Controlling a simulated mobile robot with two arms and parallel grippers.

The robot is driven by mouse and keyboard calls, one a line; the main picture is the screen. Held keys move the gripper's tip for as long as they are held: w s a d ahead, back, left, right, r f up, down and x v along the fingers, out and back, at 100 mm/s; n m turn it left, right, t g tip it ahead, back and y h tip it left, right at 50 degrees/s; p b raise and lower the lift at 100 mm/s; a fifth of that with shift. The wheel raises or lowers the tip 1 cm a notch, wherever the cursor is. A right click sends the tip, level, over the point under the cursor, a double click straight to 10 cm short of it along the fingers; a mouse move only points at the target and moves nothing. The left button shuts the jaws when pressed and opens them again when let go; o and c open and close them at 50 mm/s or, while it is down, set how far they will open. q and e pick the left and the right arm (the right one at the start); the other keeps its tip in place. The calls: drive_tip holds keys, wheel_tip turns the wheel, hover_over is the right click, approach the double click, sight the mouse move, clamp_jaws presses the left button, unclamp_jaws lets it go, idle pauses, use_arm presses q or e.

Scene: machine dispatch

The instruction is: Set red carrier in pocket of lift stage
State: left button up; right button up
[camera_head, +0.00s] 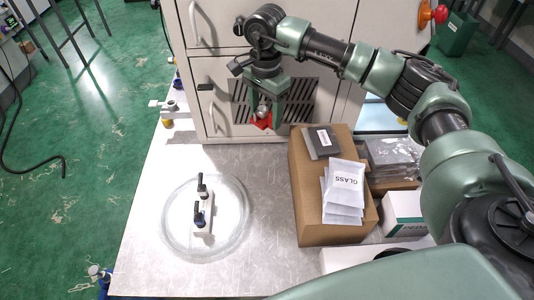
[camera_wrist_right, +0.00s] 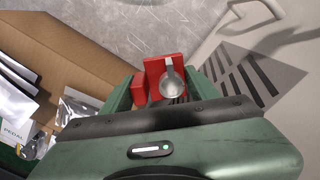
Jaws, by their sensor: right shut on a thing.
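The red carrier (camera_head: 263,122) hangs below my right gripper (camera_head: 265,103), in front of the vented panel of the grey cabinet and above the table. In the right wrist view the red carrier (camera_wrist_right: 156,66) sits between the green fingers, with a round metal cup or knob (camera_wrist_right: 178,82) on it. My right gripper is shut on it. A white block (camera_head: 203,215) with two dark upright clamps stands on a round clear plate (camera_head: 173,240) on the table. I cannot tell for sure which part is the lift stage, and I make out no pocket. My left gripper is not in view.
A cardboard box (camera_head: 306,218) right of centre bears a dark grey case (camera_head: 322,142) and white "GLASS" packets (camera_head: 344,183). Bagged parts (camera_head: 391,158) and a white carton (camera_head: 404,208) lie beside it. The grey cabinet (camera_head: 222,72) closes the back. The table between plate and cabinet is clear.

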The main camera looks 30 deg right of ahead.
sight(267, 162)
drive_tip(key=f+b, duration=0.3)
drive_tip(key=f, duration=0.2)
drive_tip(key=f+b, duration=0.3)
drive_tip(key=f, duration=0.3)
drive_tip(key=f+b, duration=0.3)
drive_tip(key=f, duration=0.3)
drive_tip(key=shift+d+f, duration=0.15)
drive_tip(key=shift+d, duration=0.1)
drive_tip(key=shift+s, duration=0.1)
drive_tip(key=shift+f, duration=0.15)
drive_tip(key=o, duration=1.5)
